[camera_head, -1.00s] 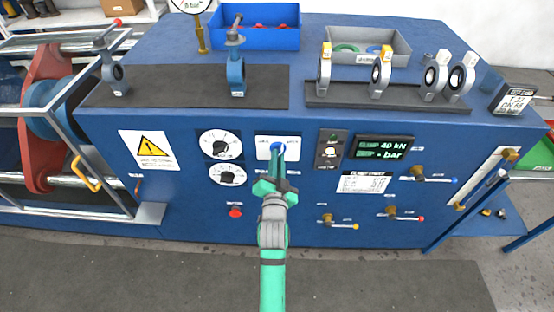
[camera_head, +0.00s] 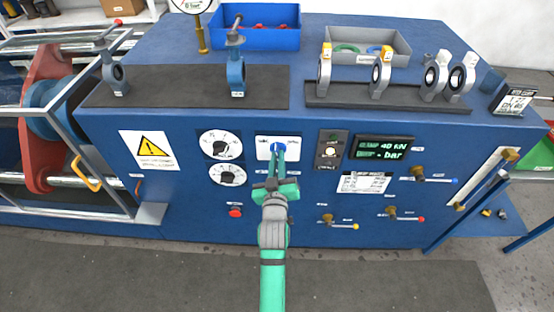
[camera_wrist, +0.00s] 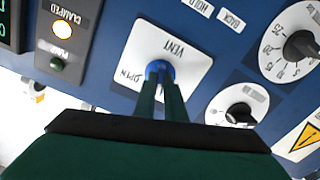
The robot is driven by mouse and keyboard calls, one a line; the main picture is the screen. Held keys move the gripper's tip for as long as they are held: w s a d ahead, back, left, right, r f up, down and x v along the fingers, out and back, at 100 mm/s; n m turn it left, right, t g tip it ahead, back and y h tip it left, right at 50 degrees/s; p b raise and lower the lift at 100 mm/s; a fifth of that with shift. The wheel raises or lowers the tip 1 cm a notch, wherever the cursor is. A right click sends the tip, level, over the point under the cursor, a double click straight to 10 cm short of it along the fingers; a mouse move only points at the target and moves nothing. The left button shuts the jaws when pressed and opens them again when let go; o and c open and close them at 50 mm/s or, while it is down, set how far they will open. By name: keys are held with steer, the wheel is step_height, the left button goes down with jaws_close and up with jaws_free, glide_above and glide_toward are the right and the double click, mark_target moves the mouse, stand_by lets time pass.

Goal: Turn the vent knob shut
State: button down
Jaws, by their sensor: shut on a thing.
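The vent knob is a small blue knob (camera_wrist: 160,70) at the middle of a white label plate (camera_wrist: 193,62) marked VENT and OPEN. In the head view the blue knob (camera_head: 278,147) shows on the front of the blue cabinet. My gripper (camera_wrist: 161,78) has both green fingers closed on the knob; in the head view my gripper (camera_head: 279,155) reaches up to it from below. The fingertips cover part of the knob, so its pointing direction cannot be told.
Two dials (camera_head: 221,144) sit left of the plate, with a red button (camera_head: 235,211) below. Right are a lit CLAMPED lamp (camera_head: 330,151), a display (camera_head: 383,148) reading 40 kN and several lever valves (camera_head: 391,212). Valve bodies (camera_head: 236,75) stand on the cabinet top.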

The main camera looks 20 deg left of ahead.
steer(key=shift+r+n, duration=0.2)
steer(key=shift+n, duration=1.75)
steer(key=shift+r+n, duration=0.15)
steer(key=shift+n, duration=1.8)
steer(key=shift+a+n, duration=0.1)
steer(key=shift+n, duration=0.2)
steer(key=c, duration=1.8)
jaws_free()
steer(key=shift+f, duration=0.2)
